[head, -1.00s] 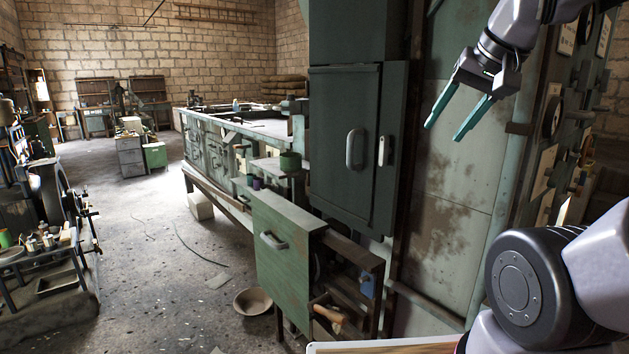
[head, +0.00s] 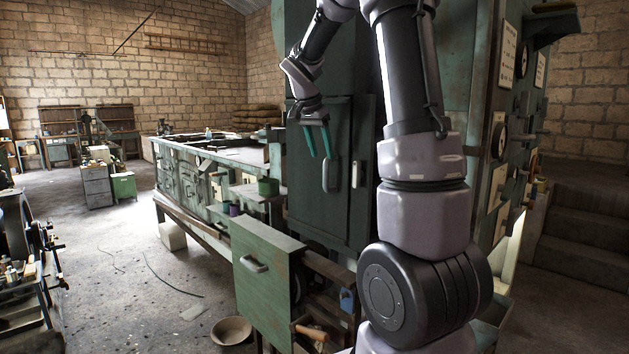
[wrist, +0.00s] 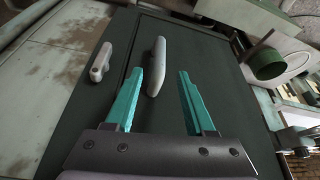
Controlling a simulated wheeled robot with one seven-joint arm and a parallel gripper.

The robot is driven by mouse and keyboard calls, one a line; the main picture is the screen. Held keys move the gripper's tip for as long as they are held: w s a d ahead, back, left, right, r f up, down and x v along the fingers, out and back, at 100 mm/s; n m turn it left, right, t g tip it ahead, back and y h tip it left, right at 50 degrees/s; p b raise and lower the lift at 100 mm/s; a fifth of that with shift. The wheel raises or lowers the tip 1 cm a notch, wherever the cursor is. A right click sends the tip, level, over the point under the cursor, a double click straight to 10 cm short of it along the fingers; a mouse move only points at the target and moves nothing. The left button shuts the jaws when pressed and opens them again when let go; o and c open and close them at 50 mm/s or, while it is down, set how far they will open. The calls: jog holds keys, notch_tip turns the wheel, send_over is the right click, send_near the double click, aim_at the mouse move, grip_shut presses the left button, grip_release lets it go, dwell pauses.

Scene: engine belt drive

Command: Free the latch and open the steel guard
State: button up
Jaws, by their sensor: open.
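The steel guard appears to be the dark green door (head: 308,205) of the tall cabinet, and it looks shut. It carries a long pale upright handle (head: 330,173). A shorter pale piece (head: 355,174), which looks like the latch, sits right of it beyond the door seam. My gripper (head: 320,157) is open and empty in front of the door, fingers pointing down by the handle's top. In the wrist view the handle (wrist: 157,66) shows between and beyond my teal fingers (wrist: 161,75), and the latch piece (wrist: 101,62) is left of them. I cannot tell whether anything touches.
A lower green panel (head: 262,285) with its own handle stands in front of the cabinet, beside an open box with a wooden-handled tool (head: 309,332). A bowl (head: 231,331) lies on the floor. A long workbench (head: 235,157) runs behind left. Open floor lies left.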

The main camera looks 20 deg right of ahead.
aim_at(328, 178)
jog(key=x, duration=1)
jog(key=shift+f, duration=0.2)
jog(key=shift+c, duration=0.2)
grip_shut()
dwell(0.9)
